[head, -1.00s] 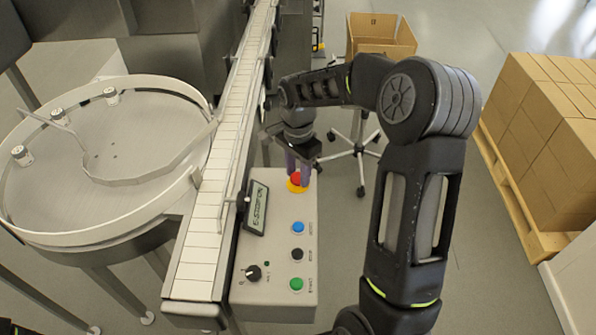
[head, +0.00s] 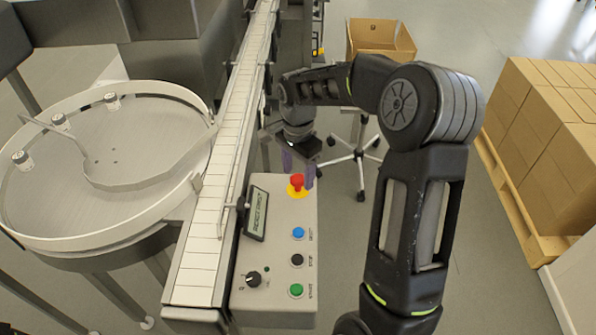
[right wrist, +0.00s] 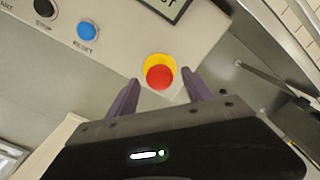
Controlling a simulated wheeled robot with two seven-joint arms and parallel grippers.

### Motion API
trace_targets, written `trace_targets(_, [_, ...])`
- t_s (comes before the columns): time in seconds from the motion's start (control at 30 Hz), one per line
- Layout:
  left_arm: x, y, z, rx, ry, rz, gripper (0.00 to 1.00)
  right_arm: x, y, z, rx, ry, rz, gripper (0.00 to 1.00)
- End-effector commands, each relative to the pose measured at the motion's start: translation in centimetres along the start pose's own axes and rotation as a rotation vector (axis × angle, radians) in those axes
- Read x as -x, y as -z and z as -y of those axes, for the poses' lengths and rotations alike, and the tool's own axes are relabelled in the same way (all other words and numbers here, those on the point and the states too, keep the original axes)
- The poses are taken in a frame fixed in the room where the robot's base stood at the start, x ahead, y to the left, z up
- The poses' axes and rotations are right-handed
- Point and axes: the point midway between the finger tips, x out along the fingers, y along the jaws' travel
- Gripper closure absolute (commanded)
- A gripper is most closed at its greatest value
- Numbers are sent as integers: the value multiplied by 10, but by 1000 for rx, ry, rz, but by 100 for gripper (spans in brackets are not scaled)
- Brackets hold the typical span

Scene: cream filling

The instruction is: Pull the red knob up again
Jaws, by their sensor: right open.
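The red knob (head: 296,181) stands on a yellow base at the far end of the grey control panel (head: 275,220). In the head view its red stem shows above the yellow. In the right wrist view the knob (right wrist: 159,77) lies just beyond the fingertips, near the middle of the gap. My right gripper (head: 298,170) is open, its purple fingers behind and beside the knob; in the right wrist view the gripper (right wrist: 158,84) is empty, with the fingers apart. My left gripper is not in view.
The panel also has blue (head: 298,232), black (head: 297,260) and green (head: 296,290) buttons, a rotary dial (head: 253,278) and a small display (head: 256,212). A conveyor (head: 205,225) runs along its left, beside a round turntable (head: 140,150). Boxes (head: 550,130) stand on a pallet at right.

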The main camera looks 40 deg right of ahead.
Motion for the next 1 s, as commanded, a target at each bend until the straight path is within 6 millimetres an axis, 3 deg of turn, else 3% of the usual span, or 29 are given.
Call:
trace_targets(0.27, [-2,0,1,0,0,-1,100,9,0,1,0,3,-1,41])
trace_targets(0.7, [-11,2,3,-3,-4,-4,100,72,0,1,0,2,0,41])
trace_targets(1.0, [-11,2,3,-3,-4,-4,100,78,0,0,0,0,0,41])
